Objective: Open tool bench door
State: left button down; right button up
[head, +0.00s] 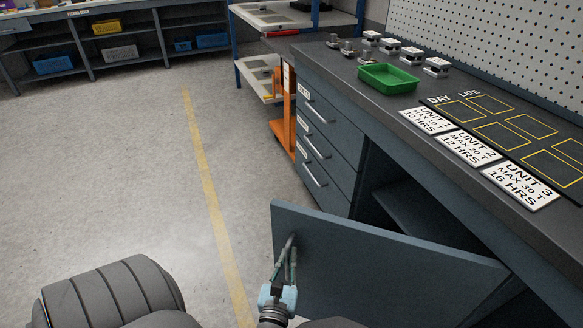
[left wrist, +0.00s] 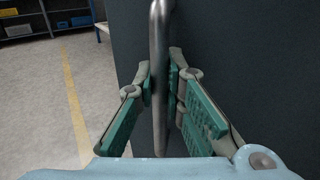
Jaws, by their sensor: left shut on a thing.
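The tool bench door (head: 385,265) is a dark blue-grey panel under the bench. It stands swung open, and part of the cabinet inside (head: 415,215) shows behind it. My left gripper (head: 287,262) is at the door's left part, shut on the door handle. In the left wrist view the metal handle (left wrist: 159,70) runs upright between the green-padded fingers (left wrist: 160,95), with the dark door face (left wrist: 250,60) behind. My right gripper is not in view.
The bench top (head: 345,85) carries a green tray (head: 388,78), small metal parts and labelled unit cards (head: 468,148). Closed drawers (head: 322,145) stand left of the opening. Open floor (head: 130,170) lies left.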

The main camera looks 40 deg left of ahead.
aim_at(291, 223)
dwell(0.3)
pick_arm(q)
jog(key=c, duration=1.9)
grip_release()
notch_tip(291, 223, up, 10)
